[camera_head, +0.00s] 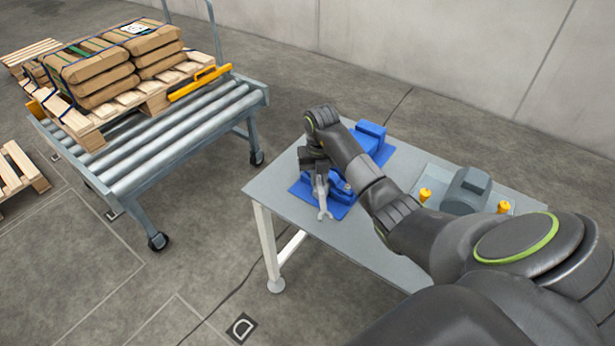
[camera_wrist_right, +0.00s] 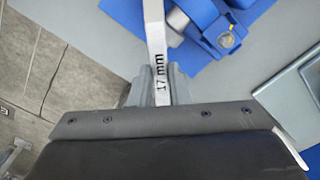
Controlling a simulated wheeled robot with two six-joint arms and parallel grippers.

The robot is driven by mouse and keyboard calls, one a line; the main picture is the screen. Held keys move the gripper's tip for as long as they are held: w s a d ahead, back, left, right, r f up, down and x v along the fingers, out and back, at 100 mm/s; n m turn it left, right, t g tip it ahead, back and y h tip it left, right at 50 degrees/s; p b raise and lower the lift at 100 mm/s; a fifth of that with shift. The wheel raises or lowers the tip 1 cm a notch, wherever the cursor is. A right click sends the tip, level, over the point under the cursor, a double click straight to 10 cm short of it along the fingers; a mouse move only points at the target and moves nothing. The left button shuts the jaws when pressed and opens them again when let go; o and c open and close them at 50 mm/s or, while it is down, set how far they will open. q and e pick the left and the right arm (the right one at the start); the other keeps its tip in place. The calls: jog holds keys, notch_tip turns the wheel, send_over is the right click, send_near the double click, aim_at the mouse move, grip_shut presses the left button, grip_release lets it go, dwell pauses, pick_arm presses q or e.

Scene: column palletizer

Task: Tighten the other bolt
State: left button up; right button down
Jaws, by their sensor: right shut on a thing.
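A grey wrench (camera_head: 323,197) hangs from my right gripper (camera_head: 318,172), its open jaw end toward the near edge of the table. In the right wrist view the gripper (camera_wrist_right: 163,88) is shut on the wrench's shaft (camera_wrist_right: 155,35), marked "17 mm". The blue fixture (camera_head: 340,208) is on the table under and beside the gripper. A bolt head (camera_wrist_right: 228,40) in a blue part and a silver cylinder (camera_wrist_right: 178,20) show to the right of the shaft. The wrench's far end is out of the wrist view. I cannot tell whether it touches a bolt. My left gripper is not in view.
The grey table (camera_head: 285,207) has a clear tray (camera_head: 437,172) at its right, with a grey block (camera_head: 467,190) and two yellow-orange pieces (camera_head: 424,195). A roller conveyor (camera_head: 185,130) bearing a pallet of brown sacks (camera_head: 95,75) stands at left, across open floor.

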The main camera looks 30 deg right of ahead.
jog(key=d+n+b, duration=0.1)
jog(key=n, duration=0.1)
jog(key=d+n+b, duration=0.1)
jog(key=d+n, duration=0.1)
jog(key=d+n+b, duration=0.2)
jog(key=shift+s+d+f, duration=0.1)
jog(key=shift+s+d, duration=0.1)
jog(key=shift+s, duration=0.1)
jog(key=shift+d, duration=0.15)
jog(key=shift+f+b, duration=0.3)
jog(key=shift+b, duration=0.25)
dwell(1.5)
jog(key=shift+f+b, duration=0.65)
jog(key=shift+f, duration=0.1)
dwell(0.6)
dwell(0.5)
